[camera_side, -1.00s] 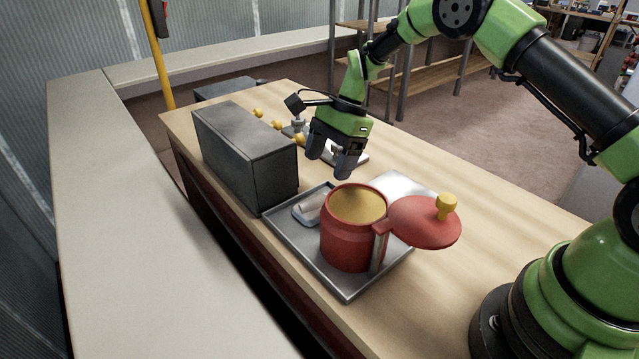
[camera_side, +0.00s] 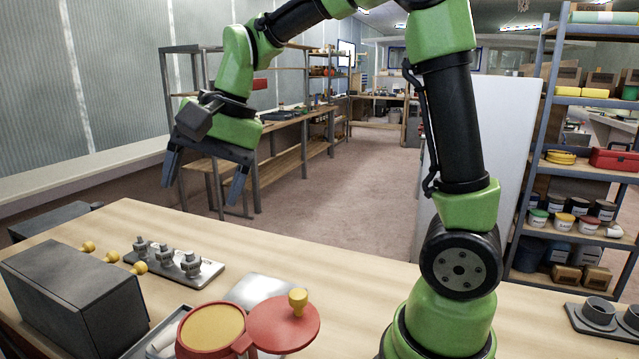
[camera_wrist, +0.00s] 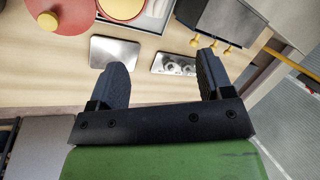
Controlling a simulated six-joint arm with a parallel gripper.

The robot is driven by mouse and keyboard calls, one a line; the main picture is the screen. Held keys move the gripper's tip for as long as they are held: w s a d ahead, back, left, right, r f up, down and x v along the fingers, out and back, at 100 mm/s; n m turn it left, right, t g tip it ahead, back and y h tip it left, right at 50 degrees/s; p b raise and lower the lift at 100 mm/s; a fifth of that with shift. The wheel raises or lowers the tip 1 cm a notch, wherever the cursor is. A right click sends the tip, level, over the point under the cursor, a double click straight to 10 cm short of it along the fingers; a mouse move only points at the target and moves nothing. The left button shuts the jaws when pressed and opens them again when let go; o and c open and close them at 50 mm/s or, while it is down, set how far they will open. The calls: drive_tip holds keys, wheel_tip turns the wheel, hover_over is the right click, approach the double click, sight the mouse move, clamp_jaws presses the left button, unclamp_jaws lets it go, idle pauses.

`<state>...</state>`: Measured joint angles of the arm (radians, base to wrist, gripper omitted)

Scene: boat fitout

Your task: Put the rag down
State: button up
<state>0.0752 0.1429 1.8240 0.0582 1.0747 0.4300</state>
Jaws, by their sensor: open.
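A pale grey-white piece that looks like the rag (camera_side: 162,340) lies on the metal tray (camera_side: 132,353) behind the red pot, partly hidden by it. In the wrist view a pale bit of it (camera_wrist: 157,8) shows at the top edge, cut off. My gripper (camera_side: 204,182) is high above the bench, toward its far side, with its jaws wide apart and nothing between them. The wrist view shows the same empty jaws (camera_wrist: 162,63) over the bench.
A dark grey box (camera_side: 75,295) with yellow knobs stands left. A plate of grey fittings (camera_side: 205,275) and a shiny flat plate (camera_side: 258,291) lie behind.

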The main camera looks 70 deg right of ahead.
drive_tip(key=s+r+n+t+h, duration=0.1)
drive_tip(key=s+n+t, duration=0.2)
drive_tip(key=s+n, duration=0.4)
drive_tip(key=s, duration=0.9)
drive_tip(key=shift+a+r+t, duration=0.25)
drive_tip(key=shift+r+t, duration=0.15)
drive_tip(key=shift+s, duration=0.1)
